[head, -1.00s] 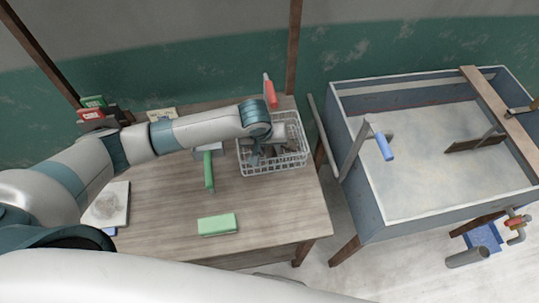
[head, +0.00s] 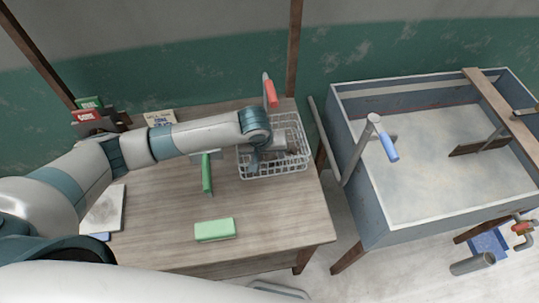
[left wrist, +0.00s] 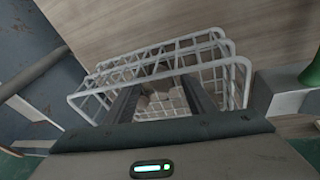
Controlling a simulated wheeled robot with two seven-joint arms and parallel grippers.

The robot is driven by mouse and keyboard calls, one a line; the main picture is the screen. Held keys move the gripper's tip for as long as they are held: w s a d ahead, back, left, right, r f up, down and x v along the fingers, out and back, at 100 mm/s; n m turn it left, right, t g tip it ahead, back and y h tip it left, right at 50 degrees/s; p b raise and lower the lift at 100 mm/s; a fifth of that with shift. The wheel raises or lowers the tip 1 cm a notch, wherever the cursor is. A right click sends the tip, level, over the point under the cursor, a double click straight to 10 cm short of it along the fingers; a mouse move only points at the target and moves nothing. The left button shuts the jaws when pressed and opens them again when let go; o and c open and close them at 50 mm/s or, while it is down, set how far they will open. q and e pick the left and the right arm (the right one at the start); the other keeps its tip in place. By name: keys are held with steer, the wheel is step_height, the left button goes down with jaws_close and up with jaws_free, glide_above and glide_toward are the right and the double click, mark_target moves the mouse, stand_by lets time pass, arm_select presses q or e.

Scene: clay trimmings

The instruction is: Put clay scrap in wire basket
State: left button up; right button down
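The white wire basket (head: 272,172) stands at the right back of the wooden table, and its white bars also fill the middle of the left wrist view (left wrist: 150,65). My left gripper (head: 258,160) points down over the basket's left part, with its fingertips down among the bars' height. In the left wrist view its two dark fingers (left wrist: 167,88) stand apart. Pale clay scrap (left wrist: 162,104) shows between and below them, apparently lying inside the basket. Brownish-grey scrap (head: 294,151) shows in the basket beside the gripper. My right gripper is not in view.
A green-handled scraper (head: 207,173) and a green block (head: 215,230) lie on the table (head: 275,215). A large blue-grey trough (head: 420,150) stands to the right.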

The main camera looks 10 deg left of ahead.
arm_select(q)
steer(key=b+v, duration=0.2)
steer(key=v, duration=1)
stand_by(0.9)
